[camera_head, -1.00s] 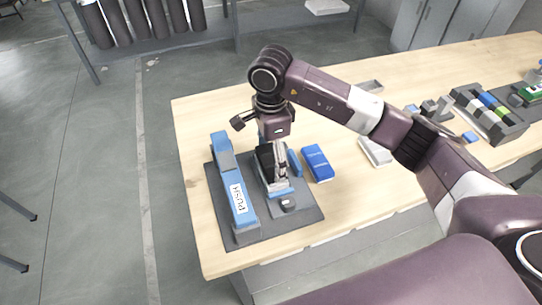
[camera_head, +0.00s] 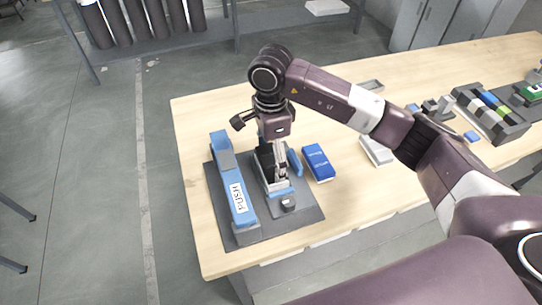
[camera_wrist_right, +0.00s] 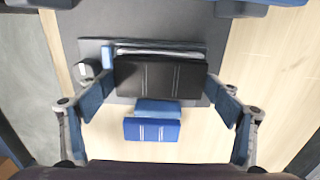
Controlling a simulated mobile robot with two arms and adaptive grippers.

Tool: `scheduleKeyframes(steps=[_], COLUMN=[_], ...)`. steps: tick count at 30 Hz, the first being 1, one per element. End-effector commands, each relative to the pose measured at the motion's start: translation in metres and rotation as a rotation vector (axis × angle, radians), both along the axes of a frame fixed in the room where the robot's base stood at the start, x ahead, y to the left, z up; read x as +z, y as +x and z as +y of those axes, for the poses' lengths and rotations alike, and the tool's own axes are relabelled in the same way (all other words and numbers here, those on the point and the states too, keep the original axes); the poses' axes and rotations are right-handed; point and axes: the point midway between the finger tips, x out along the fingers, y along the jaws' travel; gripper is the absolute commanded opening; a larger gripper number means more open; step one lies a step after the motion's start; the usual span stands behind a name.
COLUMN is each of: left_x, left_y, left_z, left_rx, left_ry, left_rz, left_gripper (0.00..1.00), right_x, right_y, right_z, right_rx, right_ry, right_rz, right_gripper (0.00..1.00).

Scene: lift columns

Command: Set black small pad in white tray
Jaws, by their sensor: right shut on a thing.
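My right gripper (camera_head: 272,176) is over the dark base plate at the near left of the table, pointing down. In the right wrist view its two fingers (camera_wrist_right: 160,98) flank a black pad (camera_wrist_right: 160,76), and it is shut on the pad. The pad is mostly hidden behind the gripper in the head view. A pale edge shows along the pad's far side in the wrist view; I cannot tell whether the pad touches it. A white tray (camera_head: 376,151) lies on the table, right of the gripper. My left gripper is out of view.
A blue bar marked PUSH (camera_head: 235,190) stands on the dark plate (camera_head: 243,239), left of the gripper. A blue box (camera_head: 317,162) lies right of the plate. A rack of coloured blocks (camera_head: 490,112) stands at the far right.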

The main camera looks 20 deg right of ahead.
Motion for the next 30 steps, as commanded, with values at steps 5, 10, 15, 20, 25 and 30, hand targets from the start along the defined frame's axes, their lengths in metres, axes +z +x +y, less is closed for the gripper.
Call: scheduleKeyframes(steps=[5, 10, 15, 20, 25, 30], left_x=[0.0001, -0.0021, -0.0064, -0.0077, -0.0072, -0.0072], left_y=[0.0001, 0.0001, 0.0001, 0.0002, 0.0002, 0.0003], left_z=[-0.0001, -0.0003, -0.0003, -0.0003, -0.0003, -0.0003], left_rx=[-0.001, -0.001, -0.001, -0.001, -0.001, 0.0], left_ry=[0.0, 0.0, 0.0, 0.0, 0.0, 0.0], left_rz=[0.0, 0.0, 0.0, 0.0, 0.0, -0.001], left_gripper=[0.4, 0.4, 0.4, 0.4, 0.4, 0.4], right_x=[0.0003, -0.0008, -0.0022, -0.002, -0.0016, -0.0017], right_y=[0.0002, 0.0003, 0.0006, 0.0006, 0.0004, 0.0004], right_z=[-0.0001, -0.0002, -0.0004, -0.0004, -0.0003, -0.0004], right_rx=[0.0, 0.0, 0.0, 0.0, 0.0, 0.0], right_ry=[0.0, 0.0, -0.001, -0.001, -0.001, 0.0], right_rz=[-0.001, -0.001, -0.002, -0.002, -0.001, -0.001], right_gripper=[0.58, 0.58, 0.58, 0.58, 0.58, 0.88])
